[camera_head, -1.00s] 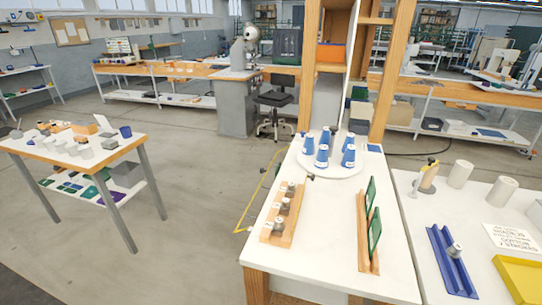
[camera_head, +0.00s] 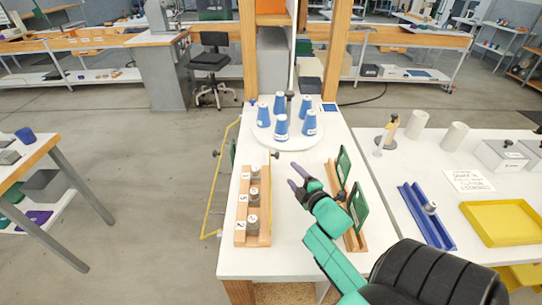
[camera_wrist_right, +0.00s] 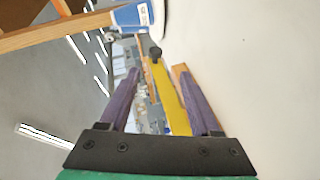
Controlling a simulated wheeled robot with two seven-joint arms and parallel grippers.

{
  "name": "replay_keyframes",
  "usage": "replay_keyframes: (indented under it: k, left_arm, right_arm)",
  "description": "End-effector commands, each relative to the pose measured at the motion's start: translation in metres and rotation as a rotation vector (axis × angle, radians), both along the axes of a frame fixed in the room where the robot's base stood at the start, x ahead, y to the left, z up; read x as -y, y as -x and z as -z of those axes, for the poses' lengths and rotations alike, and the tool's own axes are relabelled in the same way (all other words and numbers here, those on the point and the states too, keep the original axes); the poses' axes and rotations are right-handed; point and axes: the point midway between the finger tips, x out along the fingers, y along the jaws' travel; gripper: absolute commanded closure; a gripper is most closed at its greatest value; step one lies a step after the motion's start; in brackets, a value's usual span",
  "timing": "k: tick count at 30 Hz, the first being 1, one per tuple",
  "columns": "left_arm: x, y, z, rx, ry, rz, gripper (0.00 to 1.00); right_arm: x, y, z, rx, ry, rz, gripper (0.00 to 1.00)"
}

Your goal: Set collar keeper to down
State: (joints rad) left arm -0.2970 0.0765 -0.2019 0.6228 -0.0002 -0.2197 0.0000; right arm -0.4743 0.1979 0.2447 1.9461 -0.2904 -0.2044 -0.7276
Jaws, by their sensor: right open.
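I cannot tell for certain which part is the collar keeper. A small dark knob (camera_head: 274,154) stands at the far right end of the wooden block on the white table. A dark knob (camera_wrist_right: 155,52) also shows between the fingers in the right wrist view, above a yellow strip (camera_wrist_right: 168,98). My left gripper is out of view.
The wooden block (camera_head: 240,236) holds several numbered grey pieces. Blue cups (camera_head: 281,125) stand on a round white plate (camera_head: 290,142) behind. Green panels (camera_head: 358,207) stand in a wooden holder on the right, close to my arm.

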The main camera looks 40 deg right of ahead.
Motion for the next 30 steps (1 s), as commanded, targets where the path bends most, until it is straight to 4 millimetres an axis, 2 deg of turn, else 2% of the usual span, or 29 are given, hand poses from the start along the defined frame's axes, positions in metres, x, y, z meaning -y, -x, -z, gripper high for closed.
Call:
replay_keyframes:
  k: [1, 5, 8, 13, 18, 24, 28, 29, 30]
  left_arm:
    - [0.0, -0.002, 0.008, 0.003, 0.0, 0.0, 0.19]
    - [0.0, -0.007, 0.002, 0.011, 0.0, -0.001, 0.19]
    - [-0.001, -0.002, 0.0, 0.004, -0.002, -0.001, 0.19]
    - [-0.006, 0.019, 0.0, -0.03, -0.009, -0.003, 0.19]
    - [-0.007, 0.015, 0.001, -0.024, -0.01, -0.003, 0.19]
    - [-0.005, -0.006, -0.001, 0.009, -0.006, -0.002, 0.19]
    - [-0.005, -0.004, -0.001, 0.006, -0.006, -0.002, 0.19]
    - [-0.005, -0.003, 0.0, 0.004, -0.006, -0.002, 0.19]
    - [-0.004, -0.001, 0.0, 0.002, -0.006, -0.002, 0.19]
  right_arm:
    - [0.002, -0.001, 0.004, 0.015, 0.029, -0.011, 0.36]
    - [0.005, -0.013, 0.0, 0.024, 0.043, -0.017, 0.36]
    - [0.01, -0.033, 0.002, 0.024, 0.041, -0.017, 0.36]
    - [0.021, -0.076, 0.012, 0.025, 0.038, -0.017, 0.36]
    - [0.029, -0.106, 0.02, 0.024, 0.036, -0.016, 0.36]
    - [0.031, -0.116, 0.022, 0.021, 0.038, -0.017, 0.36]
    - [0.031, -0.115, 0.022, 0.021, 0.036, -0.017, 0.36]
    - [0.031, -0.115, 0.022, 0.021, 0.036, -0.017, 0.4]
    - [0.031, -0.115, 0.022, 0.021, 0.036, -0.017, 0.55]
